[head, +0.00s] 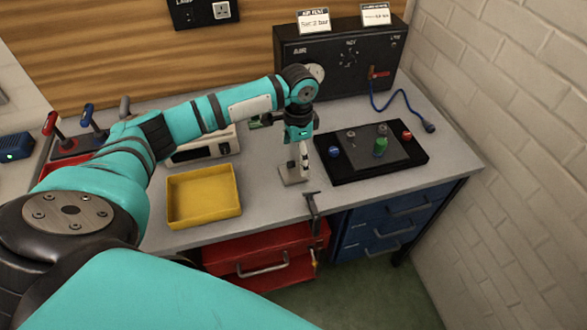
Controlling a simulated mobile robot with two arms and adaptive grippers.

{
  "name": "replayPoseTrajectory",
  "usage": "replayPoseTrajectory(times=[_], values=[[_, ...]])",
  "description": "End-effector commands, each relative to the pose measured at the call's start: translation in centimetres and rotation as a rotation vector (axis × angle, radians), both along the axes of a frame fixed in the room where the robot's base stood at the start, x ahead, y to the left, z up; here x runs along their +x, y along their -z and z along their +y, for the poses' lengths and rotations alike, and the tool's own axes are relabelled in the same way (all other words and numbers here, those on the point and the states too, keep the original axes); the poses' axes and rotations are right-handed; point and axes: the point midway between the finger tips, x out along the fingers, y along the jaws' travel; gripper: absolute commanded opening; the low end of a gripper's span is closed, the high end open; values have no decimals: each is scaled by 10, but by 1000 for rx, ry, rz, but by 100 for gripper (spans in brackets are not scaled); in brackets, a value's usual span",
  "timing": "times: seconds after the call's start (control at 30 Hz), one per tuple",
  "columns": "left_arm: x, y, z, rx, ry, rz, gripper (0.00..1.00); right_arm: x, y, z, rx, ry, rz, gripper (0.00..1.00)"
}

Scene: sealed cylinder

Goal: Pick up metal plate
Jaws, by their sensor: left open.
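A small, flat grey metal plate (292,175) lies on the workbench near its front edge, beneath my left gripper. My left gripper (303,165) points down over the plate, open and empty. Its fingers are small and seen from the side, and I cannot tell whether they touch the plate. A second, dark grey plate (362,143) sits on a black base (420,157) to the right, with a green cylinder (380,146) and small knobs on and around it. My right gripper is not in view.
A yellow tray (172,212) stands left of the plate. A dark clamp (312,203) grips the bench's front edge. A black control box (345,60) with a blue cable (395,110) stands behind. Red drawers (262,245) and blue drawers (390,225) are below.

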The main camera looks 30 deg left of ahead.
Motion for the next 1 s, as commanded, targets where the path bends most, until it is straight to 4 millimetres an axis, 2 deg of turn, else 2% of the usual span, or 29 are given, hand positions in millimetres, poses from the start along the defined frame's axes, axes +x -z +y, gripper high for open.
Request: replayPoseTrajectory(times=[0.03,0.1,0.23,0.37,0.5,0.6,0.73,0.77,1.0], values=[[-1,3,0,0,0,2,94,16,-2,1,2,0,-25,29],[-1,6,0,0,0,2,94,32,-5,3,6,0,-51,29],[-2,19,2,1,0,4,94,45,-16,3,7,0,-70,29],[-3,40,3,1,-1,4,94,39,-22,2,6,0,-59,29],[-2,54,2,0,0,1,94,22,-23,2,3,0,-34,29],[-2,57,3,1,2,1,94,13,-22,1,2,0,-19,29],[-2,57,3,1,1,0,94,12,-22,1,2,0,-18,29],[-2,57,3,1,1,0,93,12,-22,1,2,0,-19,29],[-2,56,3,1,1,0,62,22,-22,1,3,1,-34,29]])
